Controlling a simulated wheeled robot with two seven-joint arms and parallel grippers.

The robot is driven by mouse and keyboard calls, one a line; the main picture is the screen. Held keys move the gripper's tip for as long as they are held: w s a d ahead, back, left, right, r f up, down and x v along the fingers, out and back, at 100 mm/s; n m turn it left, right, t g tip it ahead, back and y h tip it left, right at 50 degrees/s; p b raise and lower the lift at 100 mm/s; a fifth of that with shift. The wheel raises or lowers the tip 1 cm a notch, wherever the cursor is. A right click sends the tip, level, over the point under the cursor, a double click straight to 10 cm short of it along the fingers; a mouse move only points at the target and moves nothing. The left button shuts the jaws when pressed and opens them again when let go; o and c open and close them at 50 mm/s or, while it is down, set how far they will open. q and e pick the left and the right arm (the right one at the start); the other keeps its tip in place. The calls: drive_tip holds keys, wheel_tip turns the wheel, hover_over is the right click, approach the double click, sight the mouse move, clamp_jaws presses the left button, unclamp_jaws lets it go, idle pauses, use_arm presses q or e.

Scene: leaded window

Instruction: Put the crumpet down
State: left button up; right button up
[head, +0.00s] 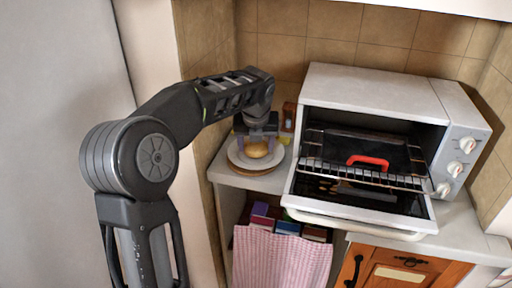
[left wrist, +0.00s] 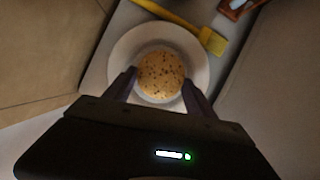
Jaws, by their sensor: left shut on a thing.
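The crumpet (head: 256,149) is round and golden brown. In the left wrist view the crumpet (left wrist: 161,74) shows a speckled, holed top. My left gripper (head: 257,140) points down with a finger on each side of the crumpet and is shut on it. In the left wrist view the gripper's fingers (left wrist: 160,88) flank its near half. A white plate (head: 235,157) lies directly under the crumpet; its rim also shows in the left wrist view (left wrist: 122,57). I cannot tell whether the crumpet touches the plate. My right gripper is not in view.
A toaster oven (head: 370,88) with its door down stands right of the plate, with a red-handled thing (head: 368,161) on its rack. A pink checked towel (head: 282,258) hangs below. The tiled wall is close behind.

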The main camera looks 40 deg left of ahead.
use_arm(q)
drive_tip(key=shift+f, duration=0.45)
drive_tip(key=shift+f, duration=0.1)
drive_tip(key=o, duration=1.3)
drive_tip(key=shift+o, duration=0.2)
drive_tip(key=v, duration=1.2)
